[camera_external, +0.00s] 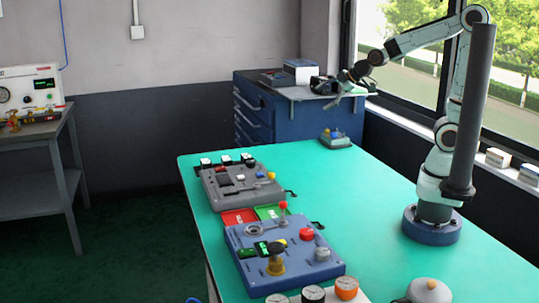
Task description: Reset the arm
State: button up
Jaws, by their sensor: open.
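My arm stands on its round blue base at the right of the green table (400,190) and reaches up and left. My gripper (336,104) hangs in the air over the table's far end, in front of the blue cabinet. It is open, and I see nothing held in it. A blue panel (316,272) with a yellow valve-like part, a red knob and a small green display lies at the table's front left. A grey panel (225,190) with several buttons lies behind it. The fingers are small and partly dark in this view.
A red tray (239,216) and a green tray (268,211) lie between the panels. A small box with knobs (335,140) sits at the far edge, below my gripper. Several round gauges stand at the front edge, near a grey lidded pot (428,291). The table's middle is clear.

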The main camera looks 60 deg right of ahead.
jog(key=s+a+f+m+g, duration=0.2)
jog(key=s+m+g, duration=0.1)
jog(key=s, duration=0.4)
jog(key=s+a+f+m+g+y, duration=0.1)
jog(key=s+a+f+m+g, duration=0.1)
jog(key=s, duration=0.6)
jog(key=s+a+f+m+g, duration=0.2)
jog(key=s+m+g, duration=0.3)
jog(key=s, duration=0.3)
jog(key=shift+s+a, duration=0.25)
jog(key=shift+a, duration=0.65)
